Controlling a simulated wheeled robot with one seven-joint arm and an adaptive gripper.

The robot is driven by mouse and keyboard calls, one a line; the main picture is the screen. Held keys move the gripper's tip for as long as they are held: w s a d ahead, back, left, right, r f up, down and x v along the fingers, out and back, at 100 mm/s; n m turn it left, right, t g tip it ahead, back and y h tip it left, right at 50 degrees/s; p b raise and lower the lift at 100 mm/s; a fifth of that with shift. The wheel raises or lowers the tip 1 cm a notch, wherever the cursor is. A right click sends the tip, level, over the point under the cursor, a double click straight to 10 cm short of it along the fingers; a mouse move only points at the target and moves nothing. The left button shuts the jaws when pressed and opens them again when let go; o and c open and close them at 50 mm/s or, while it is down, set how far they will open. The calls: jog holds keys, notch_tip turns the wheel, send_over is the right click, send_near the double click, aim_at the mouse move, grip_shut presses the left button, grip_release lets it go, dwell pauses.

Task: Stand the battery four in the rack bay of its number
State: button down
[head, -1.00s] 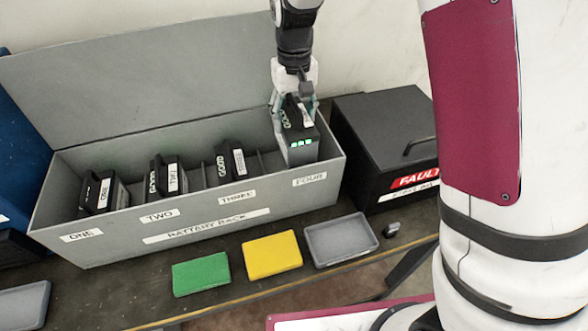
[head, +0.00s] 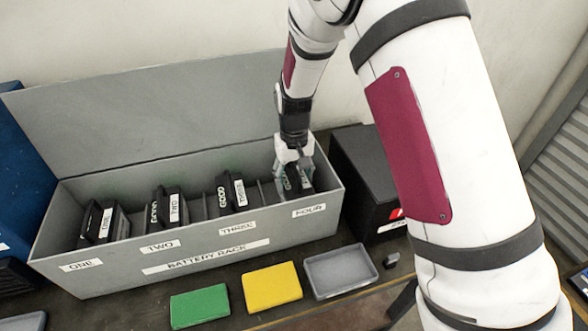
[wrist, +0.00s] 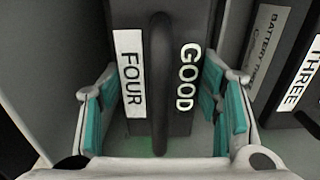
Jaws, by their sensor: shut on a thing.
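Battery four (wrist: 160,70) is a dark block with a handle, a FOUR label and a GOOD mark in the wrist view. My gripper (head: 293,178) is shut on it, with teal finger pads on either side of the handle in the wrist view (wrist: 165,115). The grey battery rack (head: 200,258) has front labels ONE, TWO, THREE and FOUR. Battery four is down inside the bay behind the FOUR label (head: 309,210), mostly hidden by the gripper and front wall. I cannot tell whether it touches the bay floor.
Batteries one (head: 103,222), two (head: 168,208) and three (head: 231,194) stand in their bays. A black fault box (head: 365,165) is close on the right. Green (head: 199,306), yellow (head: 272,286) and grey (head: 340,271) trays lie in front. The rack's raised lid (head: 150,115) stands behind.

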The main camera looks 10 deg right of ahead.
jog(key=shift+w+f, duration=0.1)
jog(key=shift+f, duration=0.05)
jog(key=shift+f, duration=0.1)
jog(key=c, duration=0.5)
grip_release()
jog(key=shift+f, duration=0.1)
notch_tip(320, 180, up, 12)
jog(key=shift+r+b, duration=0.15)
jog(key=shift+b, duration=0.5)
